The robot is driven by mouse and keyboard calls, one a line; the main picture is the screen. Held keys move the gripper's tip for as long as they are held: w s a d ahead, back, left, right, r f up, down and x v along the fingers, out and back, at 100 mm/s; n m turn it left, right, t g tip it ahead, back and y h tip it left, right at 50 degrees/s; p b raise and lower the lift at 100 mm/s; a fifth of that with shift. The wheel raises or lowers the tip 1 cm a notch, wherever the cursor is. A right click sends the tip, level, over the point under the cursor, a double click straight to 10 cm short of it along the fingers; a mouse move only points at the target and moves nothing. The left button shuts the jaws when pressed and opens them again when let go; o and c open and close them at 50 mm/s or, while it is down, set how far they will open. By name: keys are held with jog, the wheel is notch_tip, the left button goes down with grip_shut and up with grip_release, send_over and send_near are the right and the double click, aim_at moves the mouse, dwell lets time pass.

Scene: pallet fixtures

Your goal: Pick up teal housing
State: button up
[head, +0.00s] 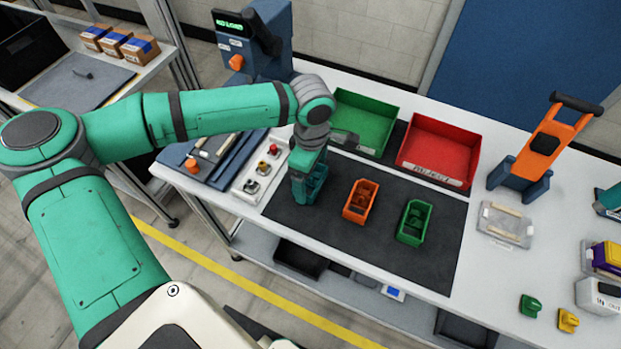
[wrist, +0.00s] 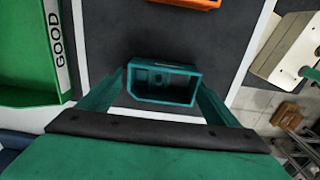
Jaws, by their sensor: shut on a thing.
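The teal housing (wrist: 163,84) is an open box with inner walls, seen from above between my two teal fingers in the wrist view. My gripper (head: 307,181) is shut on it at the left part of the dark mat (head: 333,248) in the head view. The fingers and housing share a similar teal, so their border is hard to make out there. I cannot tell whether the housing touches the mat or is slightly above it.
An orange housing (head: 360,201) and a green housing (head: 414,222) stand to the right on the mat. A green bin (head: 364,120) and a red bin (head: 440,150) stand behind. A button box (head: 262,172) is close on the left.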

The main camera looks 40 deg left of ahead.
aim_at(310, 180)
jog(key=shift+w+r, duration=0.1)
jog(key=shift+r, duration=0.45)
jog(key=shift+s+a+r, duration=0.1)
jog(key=shift+s+r, duration=0.1)
jog(key=shift+r, duration=1)
jog(key=s+d+r, duration=0.2)
jog(key=s+r, duration=0.7)
jog(key=s, duration=0.4)
jog(key=shift+s+r, duration=0.25)
jog(key=shift+s, duration=0.05)
